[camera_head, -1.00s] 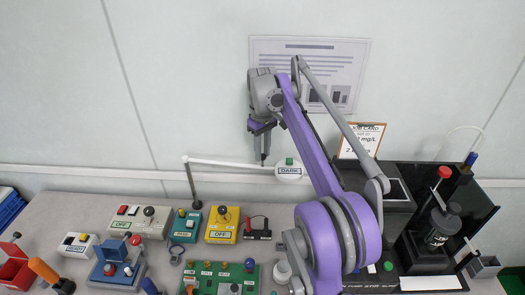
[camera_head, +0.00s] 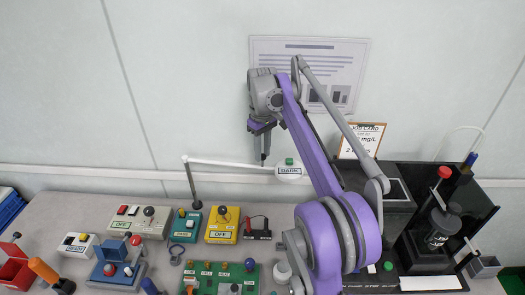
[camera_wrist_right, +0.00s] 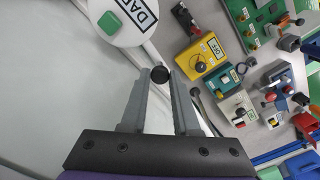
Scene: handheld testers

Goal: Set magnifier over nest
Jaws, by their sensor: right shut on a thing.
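The magnifier is a white swing arm on a dark post, ending in a round white head (camera_head: 289,172) with a green button and a "DARK" label. The head also shows at the top left of the right wrist view (camera_wrist_right: 122,20). My right gripper (camera_head: 262,158) points down at the white arm, just left of the head. I cannot tell the nest for sure; a small grey ring (camera_head: 176,250) lies on the bench in front of the teal box. My left gripper is out of view.
The bench holds a yellow box (camera_head: 221,226), a teal box (camera_head: 186,226), a grey switch box (camera_head: 139,219) and a green board (camera_head: 222,277). My right arm covers the bench centre-right. A black instrument (camera_head: 438,235) stands at the right. The wall is close behind.

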